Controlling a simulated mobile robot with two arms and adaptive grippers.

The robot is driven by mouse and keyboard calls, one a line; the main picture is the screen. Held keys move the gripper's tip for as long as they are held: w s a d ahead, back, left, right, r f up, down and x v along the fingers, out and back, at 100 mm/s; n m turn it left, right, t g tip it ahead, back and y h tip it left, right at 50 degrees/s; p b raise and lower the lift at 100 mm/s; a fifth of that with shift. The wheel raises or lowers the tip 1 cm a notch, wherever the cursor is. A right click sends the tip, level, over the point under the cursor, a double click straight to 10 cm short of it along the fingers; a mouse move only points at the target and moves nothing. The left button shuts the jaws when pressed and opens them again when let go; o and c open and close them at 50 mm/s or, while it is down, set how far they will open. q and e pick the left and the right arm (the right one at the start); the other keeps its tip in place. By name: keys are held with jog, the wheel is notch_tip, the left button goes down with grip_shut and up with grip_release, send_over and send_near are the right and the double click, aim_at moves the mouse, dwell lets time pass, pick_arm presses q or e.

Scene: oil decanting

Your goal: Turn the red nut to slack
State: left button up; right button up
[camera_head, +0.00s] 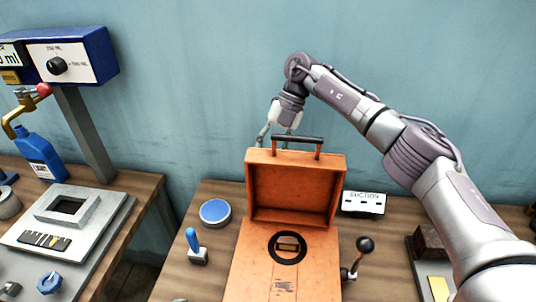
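A small red part (43,89) sits at the end of a brass tap (22,103) on the left, under the blue dispenser head; it is the only red fitting I see, and I cannot tell its exact shape. My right arm comes in from the right and reaches over behind the orange case. My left gripper is not in view.
The open orange case (247,262) stands on the right-hand table. A blue bottle (40,158) stands below the tap. A grey column (86,135) holds the dispenser head (75,55). A blue knob (49,283), a blue-handled lever (193,242) and a black-knobbed lever (364,245) stick up. A gap separates the tables.

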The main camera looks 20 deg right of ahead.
jog(key=shift+d+f+t+y+b, duration=0.1)
jog(key=shift+f+t+y+b, duration=0.1)
jog(key=shift+y+b, duration=0.25)
jog(key=shift+d+f+t+y+b, duration=0.1)
jog(key=shift+t+y+b, duration=0.1)
jog(key=shift+y+b, duration=0.25)
jog(key=shift+r+n+y+b, duration=0.15)
jog(key=shift+n+y+b, duration=0.45)
jog(key=shift+y, duration=0.3)
jog(key=o, duration=1.1)
jog(key=shift+s, duration=0.1)
jog(key=shift+o, duration=0.2)
jog(key=s+v, duration=0.1)
jog(key=v, duration=0.6)
jog(key=shift+w+d+r, duration=0.15)
jog(key=shift+w+d, duration=0.1)
jog(key=shift+w, duration=0.15)
